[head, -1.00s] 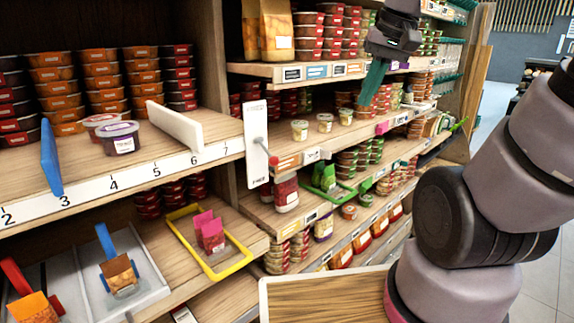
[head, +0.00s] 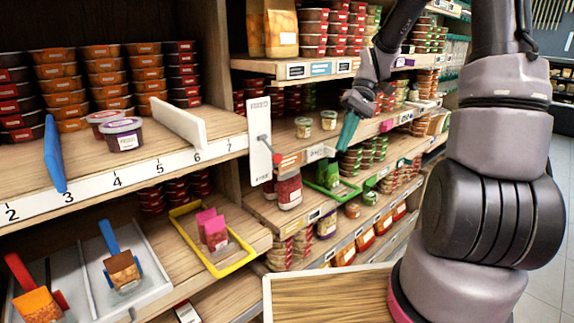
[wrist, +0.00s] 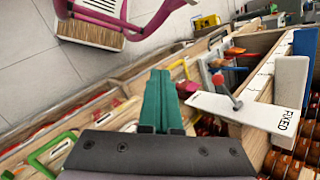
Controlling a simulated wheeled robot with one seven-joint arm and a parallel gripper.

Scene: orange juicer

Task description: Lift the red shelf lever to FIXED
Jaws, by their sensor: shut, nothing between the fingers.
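A white upright plate (head: 259,120) stands at the right end of the numbered shelf. A thin lever with a red knob (head: 277,158) comes off its middle and slants down toward the lower right. In the wrist view the plate (wrist: 262,115) reads FIXED at one end, and the red lever (wrist: 218,79) sticks out near its other end. My gripper (head: 347,133) has teal fingers, shut and empty. It is to the right of the knob and slightly higher, apart from it. The shut fingers also show in the wrist view (wrist: 158,78), left of the lever.
A white divider (head: 180,125) and a blue divider (head: 54,154) stand on the numbered shelf (head: 110,169). Stocked shelves with small cups (head: 303,127) lie behind my gripper. A yellow-rimmed tray (head: 231,264) sits below. Open space separates my fingers from the plate.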

